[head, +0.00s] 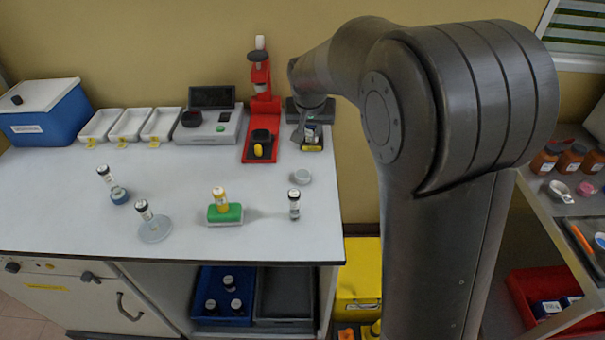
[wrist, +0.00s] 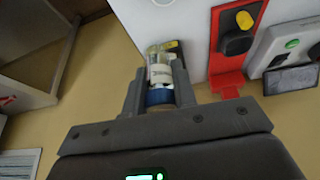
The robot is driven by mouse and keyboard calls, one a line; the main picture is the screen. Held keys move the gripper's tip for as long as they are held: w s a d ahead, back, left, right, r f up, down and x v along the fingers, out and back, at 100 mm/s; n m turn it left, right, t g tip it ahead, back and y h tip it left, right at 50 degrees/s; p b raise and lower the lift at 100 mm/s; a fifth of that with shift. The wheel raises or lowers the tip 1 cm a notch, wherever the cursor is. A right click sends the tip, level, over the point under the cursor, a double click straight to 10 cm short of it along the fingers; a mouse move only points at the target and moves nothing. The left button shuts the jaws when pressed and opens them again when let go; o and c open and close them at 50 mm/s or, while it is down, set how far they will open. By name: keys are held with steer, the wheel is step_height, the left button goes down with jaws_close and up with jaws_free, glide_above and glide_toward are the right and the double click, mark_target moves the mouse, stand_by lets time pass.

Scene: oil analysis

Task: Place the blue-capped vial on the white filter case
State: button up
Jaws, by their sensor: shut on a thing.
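My gripper (wrist: 160,92) is shut on the blue-capped vial (wrist: 161,74) in the wrist view. The blue cap is between the fingers, and the clear body with a white label points away from my palm. In the head view my gripper (head: 306,128) is at the table's back right corner, beside the red stand. The vial is mostly hidden there. A small round whitish case (head: 300,178), which looks like the white filter case, lies on the table in front of my gripper, apart from it.
A black-and-yellow item (head: 312,147) is close to my gripper. The red stand (head: 247,150) is left of it. A dark-capped vial (head: 294,205) stands in front of the round case. A yellow-capped vial (head: 220,198) is on a green block (head: 225,214). Table between them is clear.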

steer(key=s+d+m, duration=0.2)
steer(key=s+d, duration=0.1)
steer(key=d, duration=0.6)
glide_above(303, 172)
step_height(303, 172, down, 8)
steer(key=shift+s+r, duration=0.1)
steer(key=shift+r, duration=0.05)
steer(key=shift+f, duration=1.9)
steer(key=shift+f, duration=0.2)
steer(key=o, duration=1)
